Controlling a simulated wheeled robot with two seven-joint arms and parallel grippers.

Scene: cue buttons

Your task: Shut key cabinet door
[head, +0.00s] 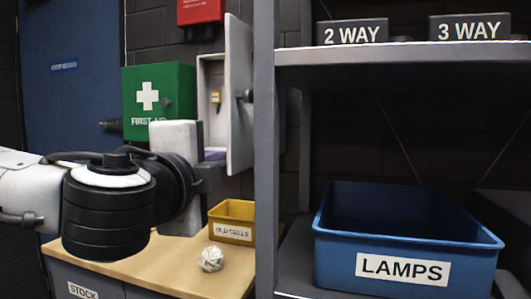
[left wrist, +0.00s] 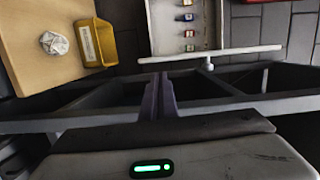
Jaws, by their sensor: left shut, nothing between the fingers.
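The key cabinet (head: 212,75) is on the back wall, with its pale door (head: 238,100) standing open on the right side. A dark round knob (head: 247,96) is on the door's face. In the left wrist view the cabinet's inside (left wrist: 187,25) shows several small coloured key tags, and the door (left wrist: 215,54) shows nearly edge-on with its knob (left wrist: 207,65). My left gripper (head: 215,157) is shut and empty, low by the cabinet and door. Its purple fingers (left wrist: 158,92) are together in the left wrist view; whether they touch the door I cannot tell. My right gripper is out of view.
A grey shelf post (head: 265,150) stands close right of the door. Shelves hold a blue LAMPS bin (head: 410,240). Below, a wooden counter (head: 180,268) carries a yellow bin (head: 232,222) and a crumpled white ball (head: 210,259). A green first aid box (head: 160,88) hangs left.

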